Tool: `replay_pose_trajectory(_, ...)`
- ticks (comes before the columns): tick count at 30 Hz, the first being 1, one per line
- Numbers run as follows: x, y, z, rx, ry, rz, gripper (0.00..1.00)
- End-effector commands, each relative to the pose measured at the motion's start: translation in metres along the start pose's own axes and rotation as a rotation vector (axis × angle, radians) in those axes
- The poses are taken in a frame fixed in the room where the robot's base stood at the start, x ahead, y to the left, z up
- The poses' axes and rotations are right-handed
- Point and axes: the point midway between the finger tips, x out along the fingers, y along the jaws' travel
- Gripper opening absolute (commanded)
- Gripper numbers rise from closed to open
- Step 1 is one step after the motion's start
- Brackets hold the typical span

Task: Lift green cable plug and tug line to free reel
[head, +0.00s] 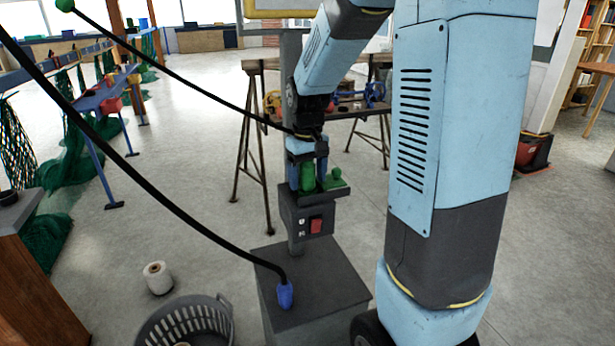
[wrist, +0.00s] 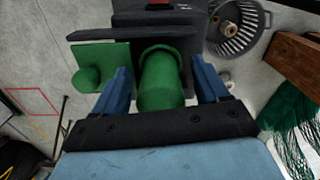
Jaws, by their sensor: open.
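The green cable plug (head: 307,177) is an upright green cylinder on a dark shelf of the grey post. It also shows in the wrist view (wrist: 160,85). My gripper (wrist: 160,65) is open, with one blue finger on each side of the plug. I cannot tell whether either finger touches it. A black line (head: 180,72) runs from a green ball (head: 65,5) at the upper left to behind my wrist; its end is hidden. A green plate with a knob (head: 336,181) sits right beside the plug, and left of it in the wrist view (wrist: 95,68).
A control box with a red switch (head: 316,226) is below the shelf. A blue plug (head: 285,294) with a thick black cable stands on the dark pedestal (head: 325,275). A grey basket (head: 185,322) and a white spool (head: 157,278) are on the floor. A trestle table (head: 345,108) stands behind.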

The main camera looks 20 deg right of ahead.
Motion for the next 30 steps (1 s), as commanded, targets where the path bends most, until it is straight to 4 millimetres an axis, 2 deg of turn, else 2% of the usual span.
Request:
replay_pose_trajectory(6, 0.0004, 0.0001, 0.0000, 0.000, 0.001, 0.000, 0.74)
replay_pose_trajectory(27, 0.0001, 0.0008, 0.0000, 0.001, 0.001, 0.000, 0.07)
replay_pose_trajectory(30, 0.0000, 0.0008, -0.0001, 0.001, 0.001, 0.000, 0.00)
